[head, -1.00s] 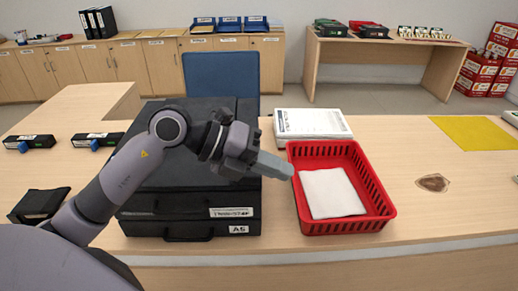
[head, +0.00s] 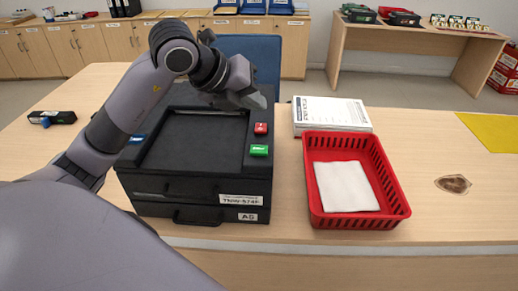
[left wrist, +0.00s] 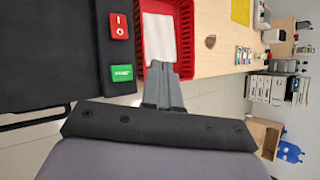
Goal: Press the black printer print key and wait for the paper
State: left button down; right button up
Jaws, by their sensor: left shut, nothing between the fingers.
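The black printer (head: 190,190) stands on the counter, with an A5 label on its lower front. Its green print key (head: 259,150) sits at the right front of its top. A red power key (head: 261,128) lies just behind it. Both the green key (left wrist: 122,73) and the red key (left wrist: 118,26) show in the left wrist view. My left gripper (head: 262,101) is shut and empty, raised above the printer's right rear, apart from the keys. Its fingers also show in the left wrist view (left wrist: 160,72). My right gripper is not in view.
A red basket (head: 312,190) holding white paper (head: 346,186) stands right of the printer. A paper stack (head: 331,115) lies behind the basket. A yellow sheet (head: 490,130) lies at the right. A blue chair (head: 262,55) stands behind the counter.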

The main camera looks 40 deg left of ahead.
pick_arm(q)
jog(key=b, duration=0.5)
send_over(255, 151)
notch_tip(255, 151, down, 7)
jog(key=shift+w, duration=0.1)
jog(key=shift+f+b, duration=0.55)
jog(key=shift+f, duration=0.05)
dwell(1.2)
jog(key=shift+f+b, duration=0.4)
jog(key=shift+b, duration=0.1)
jog(key=shift+f+b, duration=0.45)
dwell(0.5)
jog(key=shift+r, duration=0.1)
jog(key=shift+r+p, duration=0.65)
jog(key=shift+r, duration=0.15)
